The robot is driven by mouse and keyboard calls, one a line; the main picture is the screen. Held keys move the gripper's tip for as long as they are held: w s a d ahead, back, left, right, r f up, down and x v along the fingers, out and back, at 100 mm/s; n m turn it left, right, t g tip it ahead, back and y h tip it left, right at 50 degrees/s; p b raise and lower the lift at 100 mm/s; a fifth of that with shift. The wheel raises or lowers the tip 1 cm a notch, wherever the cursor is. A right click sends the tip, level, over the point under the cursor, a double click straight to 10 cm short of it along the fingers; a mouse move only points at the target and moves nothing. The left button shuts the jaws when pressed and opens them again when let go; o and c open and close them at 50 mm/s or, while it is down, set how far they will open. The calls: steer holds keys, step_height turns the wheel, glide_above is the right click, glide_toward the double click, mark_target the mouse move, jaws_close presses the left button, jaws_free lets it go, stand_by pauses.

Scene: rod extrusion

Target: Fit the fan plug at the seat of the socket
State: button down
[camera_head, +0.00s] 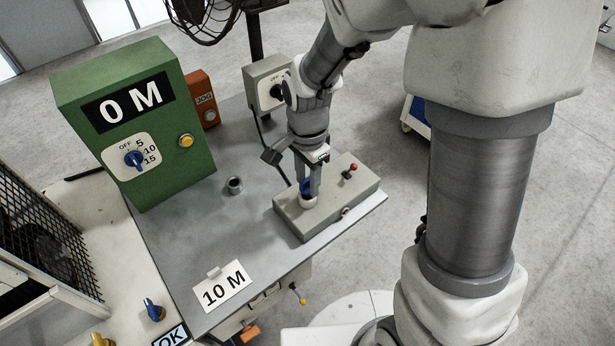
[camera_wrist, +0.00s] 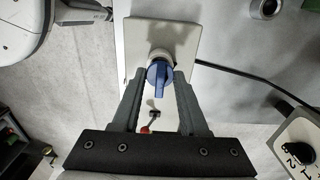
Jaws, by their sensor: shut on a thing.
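The fan plug, a blue piece (camera_head: 305,186), is between the fingers of my gripper (camera_head: 308,192). In the wrist view the blue plug (camera_wrist: 159,78) lies between the fingertips (camera_wrist: 160,80), and the fingers are shut on it. Just beyond it is a round pale socket (camera_head: 308,202), on top of a flat beige box (camera_head: 330,203). The socket also shows in the wrist view (camera_wrist: 160,54), partly covered by the plug. The plug appears to meet the socket; I cannot tell how deep it sits.
A red-tipped lever (camera_head: 352,168) stands on the box near my gripper. A green cabinet (camera_head: 135,125) reading "0 M", an orange box (camera_head: 202,97), a beige dial box (camera_head: 268,82), a metal ring (camera_head: 235,185) and a "10 M" card (camera_head: 225,287) share the grey table. A black cable (camera_wrist: 250,75) runs from the box.

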mark_target(308, 179)
steer(key=shift+f+b, duration=0.75)
steer(key=shift+f, duration=0.25)
steer(key=shift+c, duration=1.8)
jaws_free()
step_height(308, 179, up, 18)
steer(key=p, duration=0.2)
steer(key=shift+f+p, duration=0.25)
steer(key=shift+p, duration=0.05)
